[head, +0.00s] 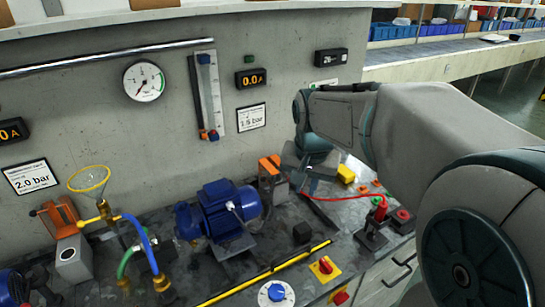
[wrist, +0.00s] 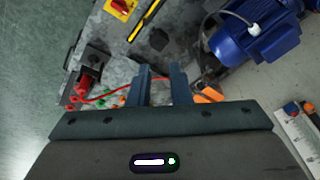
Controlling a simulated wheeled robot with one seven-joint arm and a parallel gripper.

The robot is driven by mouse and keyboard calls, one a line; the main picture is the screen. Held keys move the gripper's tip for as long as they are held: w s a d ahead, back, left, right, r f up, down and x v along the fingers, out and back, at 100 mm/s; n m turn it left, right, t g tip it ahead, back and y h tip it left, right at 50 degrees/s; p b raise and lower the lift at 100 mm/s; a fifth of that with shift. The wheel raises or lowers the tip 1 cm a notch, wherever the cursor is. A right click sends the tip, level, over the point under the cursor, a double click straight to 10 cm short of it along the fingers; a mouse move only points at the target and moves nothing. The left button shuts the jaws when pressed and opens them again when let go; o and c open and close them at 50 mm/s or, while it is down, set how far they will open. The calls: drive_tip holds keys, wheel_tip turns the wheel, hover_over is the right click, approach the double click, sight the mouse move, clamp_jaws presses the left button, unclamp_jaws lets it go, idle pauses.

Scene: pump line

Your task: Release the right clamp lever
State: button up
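The right clamp's orange lever (head: 270,165) stands up on a grey block at the back of the bench, right of the blue motor (head: 217,208). In the wrist view part of the orange lever (wrist: 208,95) shows just outside the right finger, with the rest hidden by my gripper. My gripper (head: 304,184) is low over the bench, just right of the lever. Its two fingers (wrist: 160,75) are apart with only bench surface visible between them, so it is open and empty. I cannot tell whether a finger touches the lever.
A similar orange-topped clamp (head: 60,218) stands far left beside a funnel (head: 90,180) and hoses. A red cable (head: 340,198) runs right of my gripper towards a red-handled device (head: 378,210). A small black block (head: 302,232) and a yellow strip (head: 265,274) lie in front.

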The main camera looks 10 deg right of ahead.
drive_tip(key=w+f+m+y, duration=0.1)
drive_tip(key=w+f+m, duration=0.25)
drive_tip(key=w, duration=0.85)
drive_tip(key=w+f+m, duration=0.3)
drive_tip(key=w+m, duration=0.2)
drive_tip(key=w, duration=0.7)
drive_tip(key=d+p+x, duration=0.1)
drive_tip(key=x, duration=1.2)
drive_tip(key=shift+s+a+g+p, duration=0.3)
drive_tip(key=shift+s+a+p, duration=0.05)
drive_tip(key=shift+s, duration=0.05)
drive_tip(key=shift+f, duration=0.1)
clamp_jaws()
